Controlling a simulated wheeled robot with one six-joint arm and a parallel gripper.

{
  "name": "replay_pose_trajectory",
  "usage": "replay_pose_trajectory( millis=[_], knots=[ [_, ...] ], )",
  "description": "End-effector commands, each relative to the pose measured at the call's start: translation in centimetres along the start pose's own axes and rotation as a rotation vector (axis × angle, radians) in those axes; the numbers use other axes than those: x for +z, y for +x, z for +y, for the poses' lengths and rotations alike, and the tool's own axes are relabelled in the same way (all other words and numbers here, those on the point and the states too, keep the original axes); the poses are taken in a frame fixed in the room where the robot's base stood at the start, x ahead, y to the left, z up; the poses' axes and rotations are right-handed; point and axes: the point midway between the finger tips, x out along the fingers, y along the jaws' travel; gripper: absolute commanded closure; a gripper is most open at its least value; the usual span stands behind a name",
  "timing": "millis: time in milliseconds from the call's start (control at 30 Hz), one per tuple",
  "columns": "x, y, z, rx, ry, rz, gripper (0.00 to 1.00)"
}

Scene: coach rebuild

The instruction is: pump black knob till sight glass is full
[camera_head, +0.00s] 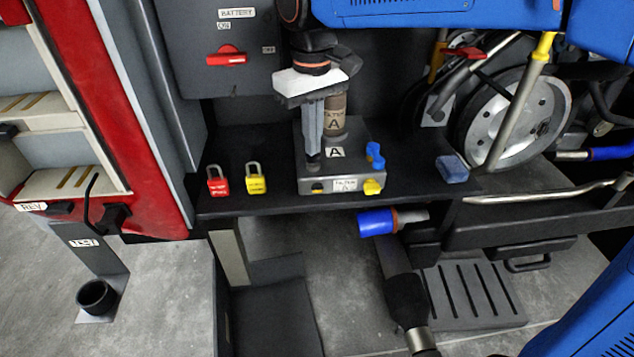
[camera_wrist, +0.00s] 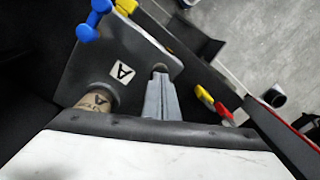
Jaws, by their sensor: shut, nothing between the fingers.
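My gripper (camera_head: 313,152) points straight down over the grey block marked A (camera_head: 290,178), its fingers together and empty. In the wrist view, the closed fingers (camera_wrist: 160,72) end at a small dark round part that looks like the black knob (camera_wrist: 159,67). The fingertips cover most of it, and I cannot tell whether they touch it. A tan filter canister marked A (camera_head: 336,112) stands on the block just behind my fingers. A blue valve handle (camera_head: 375,155) and a yellow one (camera_head: 372,187) are at the block's right side. I cannot make out the sight glass.
A red padlock (camera_head: 217,180) and a yellow padlock (camera_head: 256,178) stand on the black shelf (camera_head: 420,195) left of the block. A blue sponge-like piece (camera_head: 452,169) lies to the right, near a wheel (camera_head: 512,118). A red battery switch (camera_head: 227,57) is on the panel behind.

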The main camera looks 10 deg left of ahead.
Motion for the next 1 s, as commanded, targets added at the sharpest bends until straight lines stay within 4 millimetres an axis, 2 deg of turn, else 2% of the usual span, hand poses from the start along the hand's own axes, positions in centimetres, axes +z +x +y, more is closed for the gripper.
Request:
replay_pose_trajectory(
  millis=[467, 1000],
  knots=[
    [0.0, 0.4, 0.0, 0.000, 0.000, -0.002, 1.00],
    [0.0, -2.5, 0.0, 0.000, 0.000, 0.000, 1.00]
  ],
)
